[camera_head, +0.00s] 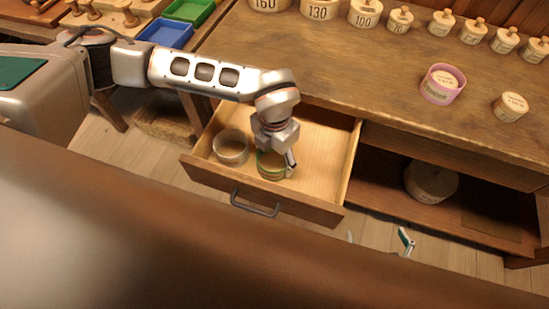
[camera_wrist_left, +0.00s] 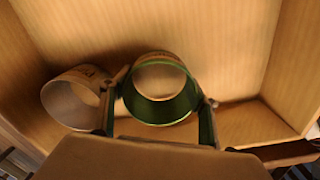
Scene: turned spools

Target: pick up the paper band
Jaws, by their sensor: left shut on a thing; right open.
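A round paper band (camera_wrist_left: 160,108), green inside with a tan printed outside, stands in the open drawer. It also shows in the head view as a green and tan ring (camera_head: 270,172), partly covered by my gripper. My left gripper (camera_head: 277,160) reaches down into the drawer and is shut on this green band, with one finger on each side in the left wrist view (camera_wrist_left: 163,92). A second, pale greyish band (camera_wrist_left: 70,100) stands just left of it; it shows in the head view too (camera_head: 231,149). My right gripper (camera_head: 380,240) is open and empty, low in front of the bench.
The open drawer (camera_head: 330,168) has walls around both bands and free floor to the right. On the bench (camera_head: 350,70) stand several numbered wooden spools, a pink band (camera_head: 438,92) around a spool, and a small spool (camera_head: 510,107). A large spool (camera_head: 430,182) sits on the shelf below.

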